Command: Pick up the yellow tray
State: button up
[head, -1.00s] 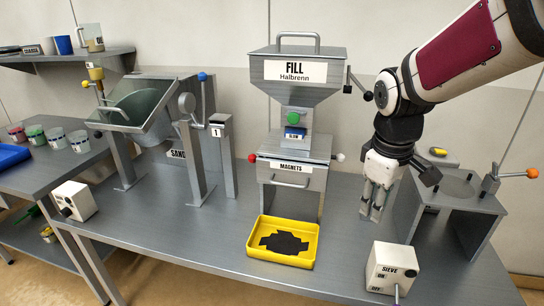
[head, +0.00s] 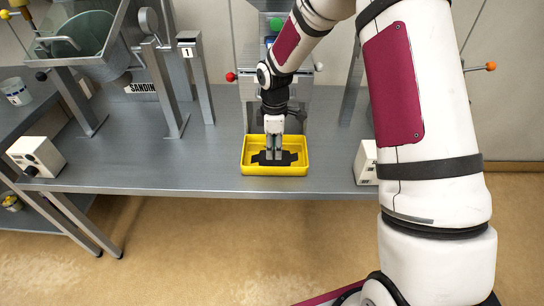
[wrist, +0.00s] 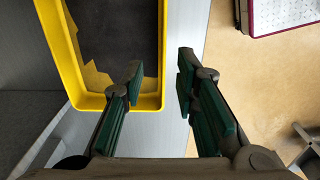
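The yellow tray (head: 275,170) sits on the grey bench near its front edge, with a flat dark patch (head: 290,157) on its floor. My gripper (head: 273,153) points down over the tray in the head view. In the wrist view the gripper (wrist: 160,80) is open, with two green-padded fingers apart. The tray (wrist: 60,45) fills the upper left there. One finger overlaps the tray's inside, the other appears beyond its outer wall, so a wall near a corner lies between them in the picture. I cannot tell the fingers' height against the rim or any contact.
The hopper stand is behind the tray, partly hidden by my arm. A white switch box (head: 366,163) stands right of the tray, another (head: 36,156) far left. A tilted sanding drum (head: 90,40) stands back left. The bench between is clear.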

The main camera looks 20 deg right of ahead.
aim_at(274, 168)
notch_tip(274, 168, down, 3)
jog(key=shift+f, duration=0.2)
jog(key=shift+s+f, duration=0.15)
jog(key=shift+f, duration=1.2)
jog(key=shift+s+f, duration=0.15)
jog(key=shift+f, duration=1.2)
grip_shut()
